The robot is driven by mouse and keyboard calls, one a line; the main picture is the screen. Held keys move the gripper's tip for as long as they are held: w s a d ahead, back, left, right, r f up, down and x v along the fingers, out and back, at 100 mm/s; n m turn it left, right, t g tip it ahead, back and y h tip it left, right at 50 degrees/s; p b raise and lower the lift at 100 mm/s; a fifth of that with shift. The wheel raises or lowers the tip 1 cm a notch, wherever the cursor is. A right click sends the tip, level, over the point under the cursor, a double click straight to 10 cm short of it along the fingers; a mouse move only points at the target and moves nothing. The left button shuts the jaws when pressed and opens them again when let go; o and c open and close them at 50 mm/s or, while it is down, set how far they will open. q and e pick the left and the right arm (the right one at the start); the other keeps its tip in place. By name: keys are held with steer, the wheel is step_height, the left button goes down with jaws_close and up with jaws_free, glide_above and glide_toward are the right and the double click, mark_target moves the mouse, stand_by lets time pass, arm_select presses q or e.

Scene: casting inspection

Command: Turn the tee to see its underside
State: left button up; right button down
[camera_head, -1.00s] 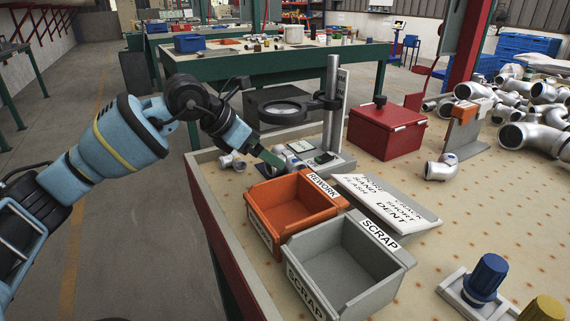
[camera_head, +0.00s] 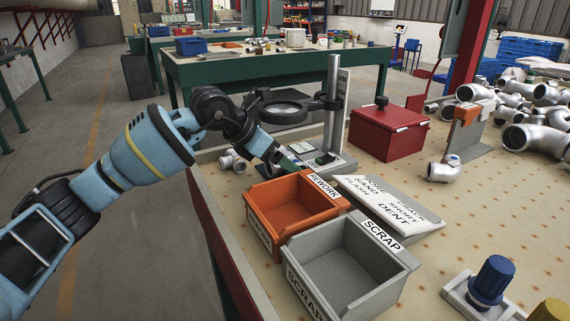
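A grey metal pipe fitting (camera_head: 235,160) lies on the bench at its far left edge, left of my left gripper. It may be the tee, but it is too small to tell. My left gripper (camera_head: 291,164), with green fingertips, is low over the base of the magnifier stand, just behind the orange REWORK bin (camera_head: 292,207). The wrist and the bin hide the space around the fingertips. I cannot tell whether the fingers are open or hold anything. My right gripper is not in view.
The magnifier lens (camera_head: 283,112) and its post (camera_head: 333,105) stand close to my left wrist. The grey SCRAP bin (camera_head: 350,262), a tilted label board (camera_head: 390,205), a red box (camera_head: 388,132) and a pipe elbow (camera_head: 444,170) are on the bench.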

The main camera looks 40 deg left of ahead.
arm_select(q)
steer(key=shift+r, duration=0.1)
steer(key=shift+c, duration=1.4)
steer(key=shift+a+r, duration=0.1)
steer(key=shift+s+a+r, duration=0.1)
steer(key=shift+s+r, duration=0.15)
steer(key=s+a+r, duration=0.2)
steer(key=s+r, duration=0.1)
steer(key=s, duration=0.3)
steer(key=s+a+r, duration=0.3)
steer(key=s+r, duration=0.1)
steer(key=s, duration=0.2)
steer(key=shift+s, duration=0.2)
steer(key=shift+r, duration=0.15)
